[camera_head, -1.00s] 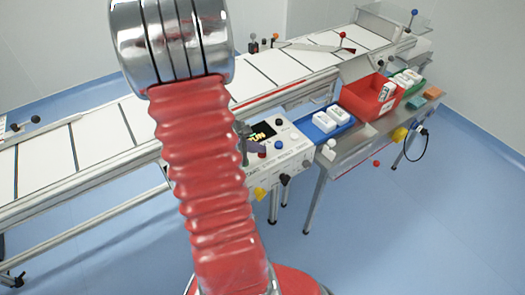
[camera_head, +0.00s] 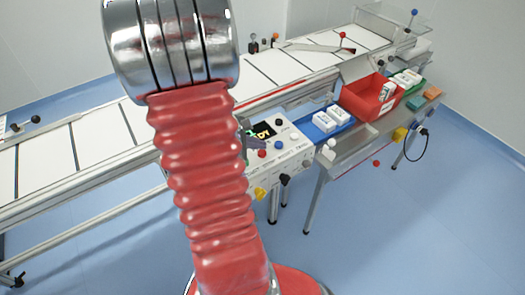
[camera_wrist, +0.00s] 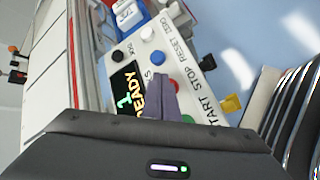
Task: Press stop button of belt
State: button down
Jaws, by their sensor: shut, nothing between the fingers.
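The control panel (camera_head: 296,157) is on the near side of the belt (camera_head: 90,146). In the wrist view its display (camera_wrist: 126,92) reads "READY" with a 1. The red button (camera_wrist: 174,84), at the STOP label, is partly hidden by my fingers; it also shows in the head view (camera_head: 262,153). The blue button (camera_wrist: 158,57) and white button (camera_wrist: 147,33) are clear. My gripper (camera_wrist: 163,80) is shut and empty, its tips beside the red button; I cannot tell whether they touch it.
A blue tray (camera_head: 321,136) with white items and a red bin (camera_head: 369,106) stand right of the panel. A black knob (camera_wrist: 117,56) sits by the display. A yellow knob (camera_head: 260,193) is on the panel's front. My arm hides part of the belt.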

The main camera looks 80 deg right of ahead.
aim_at(259, 154)
jog(key=shift+r, duration=2.5)
jog(key=w+a+r+m+t+y, duration=0.25)
jog(key=w+a, duration=0.45)
jog(key=a, duration=0.6)
jog(key=w+a+r+m+t+y, duration=0.2)
jog(key=w+a+r+m+t, duration=0.2)
jog(key=w+a, duration=0.7)
jog(key=a+r+n+t+y, duration=0.1)
jog(key=a+r, duration=0.3)
jog(key=a, duration=0.7)
jog(key=a+r+n+t+y, duration=0.2)
jog(key=a+r+n+t, duration=0.1)
jog(key=a, duration=0.7)
jog(key=shift+w+a+r+n, duration=0.2)
jog(key=shift+a+r+n, duration=0.2)
jog(key=shift+r, duration=0.3)
